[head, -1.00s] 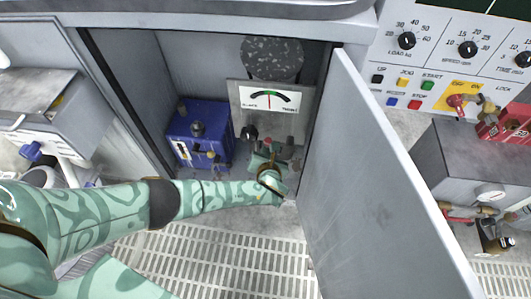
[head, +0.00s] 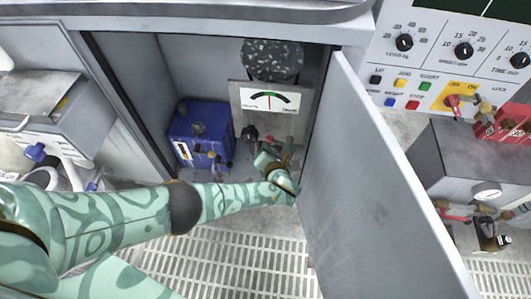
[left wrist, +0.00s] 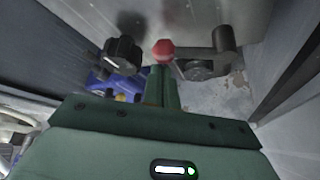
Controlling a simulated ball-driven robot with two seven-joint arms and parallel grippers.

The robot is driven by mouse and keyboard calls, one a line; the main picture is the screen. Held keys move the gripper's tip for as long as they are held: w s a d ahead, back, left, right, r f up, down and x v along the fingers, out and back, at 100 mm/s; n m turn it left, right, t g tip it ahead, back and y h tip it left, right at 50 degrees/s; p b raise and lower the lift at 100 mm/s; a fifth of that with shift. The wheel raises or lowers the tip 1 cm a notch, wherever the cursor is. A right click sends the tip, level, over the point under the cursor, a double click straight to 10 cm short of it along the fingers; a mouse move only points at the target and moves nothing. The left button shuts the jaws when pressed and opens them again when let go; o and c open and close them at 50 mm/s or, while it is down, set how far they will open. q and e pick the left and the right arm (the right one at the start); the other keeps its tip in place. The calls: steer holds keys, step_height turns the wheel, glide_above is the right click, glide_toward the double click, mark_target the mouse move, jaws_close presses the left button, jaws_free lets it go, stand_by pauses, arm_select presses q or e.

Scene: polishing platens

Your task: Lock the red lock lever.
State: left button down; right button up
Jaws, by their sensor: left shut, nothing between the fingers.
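A small lever with a red knob (left wrist: 163,49) shows in the left wrist view, just beyond my left gripper's fingertips; I cannot tell whether they touch it. In the head view the red knob (head: 268,140) is a small spot below the gauge device (head: 249,118) inside the open cabinet. My left gripper (head: 266,157) reaches into the cabinet, just below that knob. In the left wrist view its fingers (left wrist: 163,84) are together and empty, pointing at the knob. The fingers partly hide the lever's lower part. My right gripper is not in view.
A black knob (left wrist: 122,53) is left of the red knob; a grey cylindrical part (left wrist: 222,42) is right of it. A blue box (head: 199,132) stands at the cabinet's left. The open door (head: 375,190) bounds the right side. Another red handle (head: 453,101) is on the control panel.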

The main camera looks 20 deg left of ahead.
mark_target(270, 137)
arm_select(q)
steer(key=shift+w+d+r+m+y, duration=0.15)
steer(key=shift+d+r+m+y, duration=0.25)
steer(key=shift+r+m+y, duration=0.35)
steer(key=shift+w+d+r, duration=0.1)
steer(key=shift+d+r, duration=0.25)
steer(key=shift+r, duration=0.15)
steer(key=shift+d+r+p, duration=0.15)
steer(key=shift+p, duration=0.15)
steer(key=shift+w, duration=0.1)
steer(key=shift+d+r, duration=0.1)
steer(key=shift+r, duration=0.05)
steer(key=shift+r+p, duration=0.65)
